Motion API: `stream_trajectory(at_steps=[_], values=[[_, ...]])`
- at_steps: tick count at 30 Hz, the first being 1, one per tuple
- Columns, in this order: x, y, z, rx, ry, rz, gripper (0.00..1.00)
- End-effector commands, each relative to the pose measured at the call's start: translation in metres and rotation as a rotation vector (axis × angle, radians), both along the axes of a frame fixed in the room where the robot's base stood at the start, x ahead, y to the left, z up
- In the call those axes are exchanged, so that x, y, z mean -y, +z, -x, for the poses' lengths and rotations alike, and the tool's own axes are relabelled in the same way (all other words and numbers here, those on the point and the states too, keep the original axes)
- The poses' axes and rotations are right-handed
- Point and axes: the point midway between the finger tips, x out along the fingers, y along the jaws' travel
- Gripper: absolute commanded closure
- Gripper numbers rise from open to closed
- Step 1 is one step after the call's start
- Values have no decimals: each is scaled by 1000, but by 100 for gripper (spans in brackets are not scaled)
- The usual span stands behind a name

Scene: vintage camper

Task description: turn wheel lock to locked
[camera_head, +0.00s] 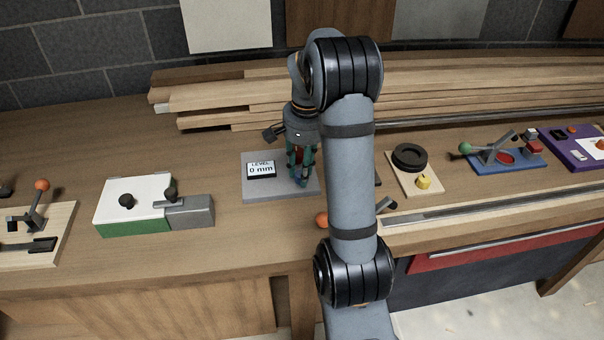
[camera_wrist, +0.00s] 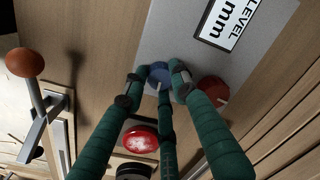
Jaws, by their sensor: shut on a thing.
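My gripper (camera_head: 299,172) is over the grey panel (camera_head: 254,190), which carries a white display reading "LEVEL 0 mm" (camera_head: 261,169). In the wrist view, the green fingers of my gripper (camera_wrist: 158,82) close around a round blue knob (camera_wrist: 158,72) on this panel. The fingers cover part of the knob. A red knob (camera_wrist: 213,85) sits beside it on the same panel, just outside the right finger. No part is plainly labelled as a wheel lock.
A red button (camera_wrist: 140,139) and an orange-ball lever (camera_wrist: 25,62) are close by in the wrist view. A green-and-white box (camera_head: 133,200) stands left, a blue lever board (camera_head: 508,160) right. Stacked planks (camera_head: 220,90) lie behind. My arm hides the bench's middle.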

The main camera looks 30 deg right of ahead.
Motion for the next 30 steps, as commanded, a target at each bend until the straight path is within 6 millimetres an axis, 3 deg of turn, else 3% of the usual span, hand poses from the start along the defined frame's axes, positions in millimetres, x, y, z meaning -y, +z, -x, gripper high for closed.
stream_trajectory(at_steps=[9,24,25,30], values=[[1,2,-3,10,-108,4,99],[2,3,-3,11,-126,5,99],[2,3,-3,11,-126,5,73],[1,2,-2,9,-126,4,63]])
